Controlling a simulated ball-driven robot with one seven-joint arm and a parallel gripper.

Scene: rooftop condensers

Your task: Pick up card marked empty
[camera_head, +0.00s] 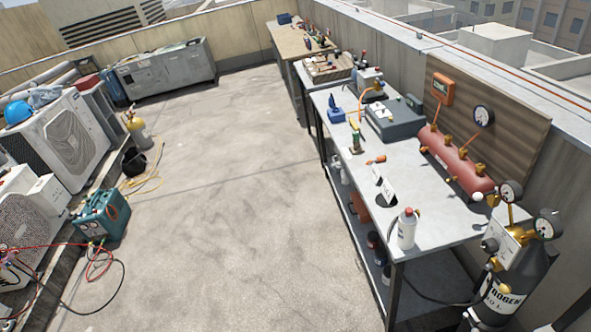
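Two small white-and-dark cards stand close together on the metal workbench (405,222) at the right. One card (389,192) is nearer to me, and the other card (377,175) is just behind it. Their lettering is too small to read, so I cannot tell which is marked empty. My gripper is not in view.
A white bottle (407,229) stands near the bench's front end. A red manifold (452,160) lies along the back. A nitrogen cylinder (515,290) with gauges stands at the lower right. Condensers (68,142) and a teal machine (101,215) are at left. The middle floor is clear.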

